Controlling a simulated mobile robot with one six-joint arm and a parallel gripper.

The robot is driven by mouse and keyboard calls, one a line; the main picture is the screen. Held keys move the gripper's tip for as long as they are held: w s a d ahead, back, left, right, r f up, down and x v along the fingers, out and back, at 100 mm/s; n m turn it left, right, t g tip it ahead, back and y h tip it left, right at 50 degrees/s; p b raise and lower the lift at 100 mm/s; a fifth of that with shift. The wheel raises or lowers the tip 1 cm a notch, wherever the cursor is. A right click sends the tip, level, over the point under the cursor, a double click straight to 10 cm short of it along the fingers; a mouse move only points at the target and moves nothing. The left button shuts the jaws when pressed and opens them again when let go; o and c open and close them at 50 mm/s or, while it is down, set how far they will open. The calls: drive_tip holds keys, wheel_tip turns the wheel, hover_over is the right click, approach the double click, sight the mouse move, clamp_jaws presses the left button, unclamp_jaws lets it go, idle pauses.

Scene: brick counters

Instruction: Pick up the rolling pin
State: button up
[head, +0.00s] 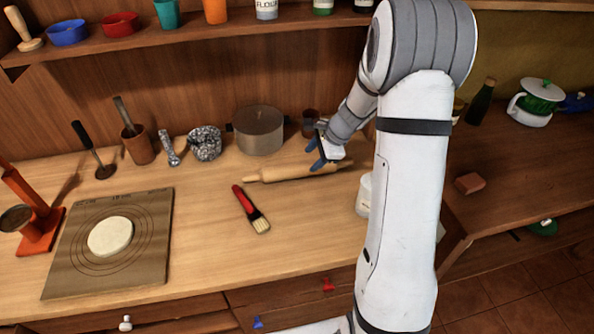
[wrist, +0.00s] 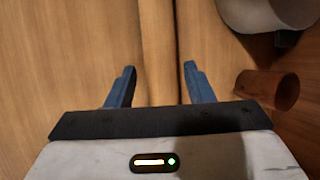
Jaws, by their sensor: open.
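The light wooden rolling pin (head: 288,173) lies on the counter, in front of the metal pot. Its left handle shows; my gripper hides part of its right half. My gripper (head: 322,160) is over that right half, with blue fingers pointing down. In the wrist view the rolling pin (wrist: 158,45) runs up the picture, lined up between the two blue fingers of my gripper (wrist: 160,72). The fingers are apart, with a gap on each side of it. I cannot tell how far down they reach beside it.
A metal pot (head: 258,131) and a brown cup (head: 310,122) stand behind the pin. A red-handled brush (head: 251,209) lies in front. A white container (head: 364,196) stands right, partly behind my arm. A board (head: 152,243) with dough (head: 110,237) lies left. A shelf (head: 200,45) runs above.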

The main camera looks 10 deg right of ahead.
sight(304, 166)
drive_tip(key=p+x, duration=0.1)
drive_tip(key=x, duration=0.5)
drive_tip(key=shift+a+f, duration=0.1)
drive_tip(key=shift+a, duration=0.15)
drive_tip(key=c, duration=0.9)
